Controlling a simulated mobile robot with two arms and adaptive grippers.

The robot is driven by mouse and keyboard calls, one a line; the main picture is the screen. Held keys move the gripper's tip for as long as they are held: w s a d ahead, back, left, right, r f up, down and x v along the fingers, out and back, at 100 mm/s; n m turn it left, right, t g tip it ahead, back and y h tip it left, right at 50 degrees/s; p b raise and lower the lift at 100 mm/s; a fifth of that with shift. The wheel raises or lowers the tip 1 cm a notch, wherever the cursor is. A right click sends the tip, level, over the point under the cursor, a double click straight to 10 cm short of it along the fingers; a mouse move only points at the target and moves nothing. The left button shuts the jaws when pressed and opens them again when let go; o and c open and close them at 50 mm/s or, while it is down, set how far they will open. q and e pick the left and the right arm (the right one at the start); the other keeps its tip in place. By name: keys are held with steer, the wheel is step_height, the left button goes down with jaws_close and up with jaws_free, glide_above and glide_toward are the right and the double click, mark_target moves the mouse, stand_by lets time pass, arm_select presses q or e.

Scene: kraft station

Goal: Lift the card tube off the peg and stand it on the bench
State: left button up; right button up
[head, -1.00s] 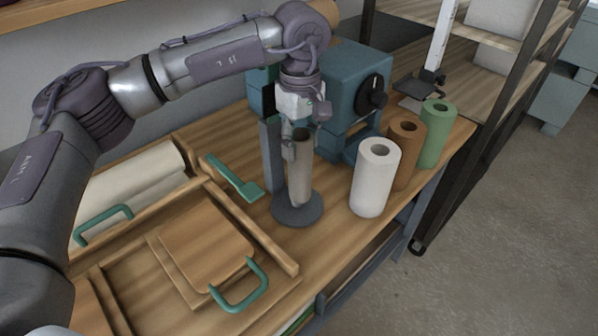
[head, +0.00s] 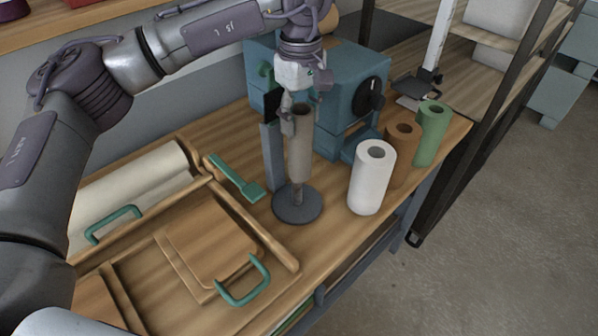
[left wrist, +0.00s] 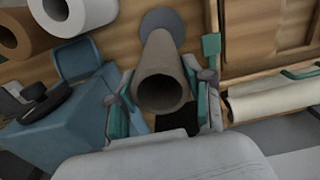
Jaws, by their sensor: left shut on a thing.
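The card tube (head: 300,152) is a grey-brown hollow cylinder, upright above the round dark peg base (head: 287,208). Its lower end is raised clear of the base, and a short length of the peg (head: 297,192) shows below it. My left gripper (head: 299,118) is shut on the tube near its top. In the left wrist view the tube (left wrist: 163,85) shows its open top between the two fingers (left wrist: 165,100), with the peg base (left wrist: 165,22) beyond it. Whether the peg is still inside the tube's lower end is hard to tell. My right gripper is not in view.
White (head: 371,180), brown (head: 402,150) and green (head: 432,135) rolls stand to the right on the bench (head: 335,215). A blue machine (head: 350,85) stands behind. A green-handled tool (head: 236,178) and a wooden tray (head: 283,255) lie to the left.

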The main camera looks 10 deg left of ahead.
arm_select(q)
step_height(320, 180, up, 7)
steer(key=p, duration=0.4)
steer(key=shift+f, duration=0.25)
stand_by(0.4)
